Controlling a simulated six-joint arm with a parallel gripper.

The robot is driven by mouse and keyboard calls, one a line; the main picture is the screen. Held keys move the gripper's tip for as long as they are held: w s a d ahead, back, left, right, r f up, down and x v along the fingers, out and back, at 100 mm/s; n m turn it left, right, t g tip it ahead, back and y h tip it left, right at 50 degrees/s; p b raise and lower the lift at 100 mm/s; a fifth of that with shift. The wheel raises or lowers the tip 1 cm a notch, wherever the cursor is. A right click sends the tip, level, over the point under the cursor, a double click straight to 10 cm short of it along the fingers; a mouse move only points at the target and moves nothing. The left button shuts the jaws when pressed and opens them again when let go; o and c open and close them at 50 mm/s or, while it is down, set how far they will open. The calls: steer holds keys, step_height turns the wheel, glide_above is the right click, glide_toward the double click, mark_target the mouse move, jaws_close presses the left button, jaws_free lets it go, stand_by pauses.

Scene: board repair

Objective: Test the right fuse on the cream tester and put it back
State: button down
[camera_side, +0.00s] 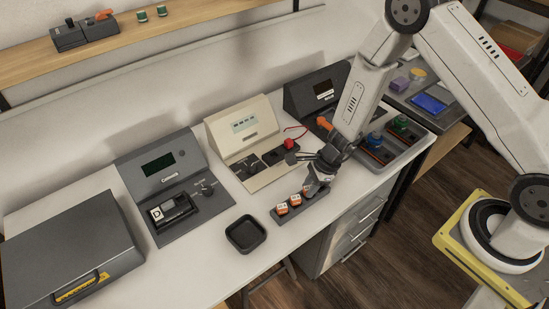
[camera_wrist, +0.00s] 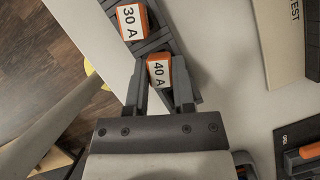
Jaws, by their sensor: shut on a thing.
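The cream tester (camera_side: 262,150) stands on the bench, left of and behind my gripper (camera_side: 312,187). Part of its panel, with TEST lettering, shows at the upper right of the wrist view (camera_wrist: 283,35). A dark fuse rack (camera_side: 284,219) lies in front of it. It holds orange fuses with white labels, two of them plain in the side view, left (camera_side: 282,209) and middle (camera_side: 295,200). My gripper is shut on the right fuse, marked 40 A (camera_wrist: 159,70), at the rack's right end. Whether it is fully seated is unclear. The 30 A fuse (camera_wrist: 130,22) is beside it.
A dark square tray (camera_side: 246,234) sits left of the rack. A grey tester (camera_side: 165,183) stands further left, beside a grey case (camera_side: 70,255). A dark device (camera_side: 317,93) and a tray with coloured parts (camera_side: 408,147) are on the right.

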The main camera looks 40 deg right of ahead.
steer(key=shift+f, duration=0.2)
stand_by(0.3)
steer(key=shift+c, duration=0.5)
jaws_free()
steer(key=shift+r, duration=1.65)
stand_by(0.5)
steer(key=shift+r, duration=2.85)
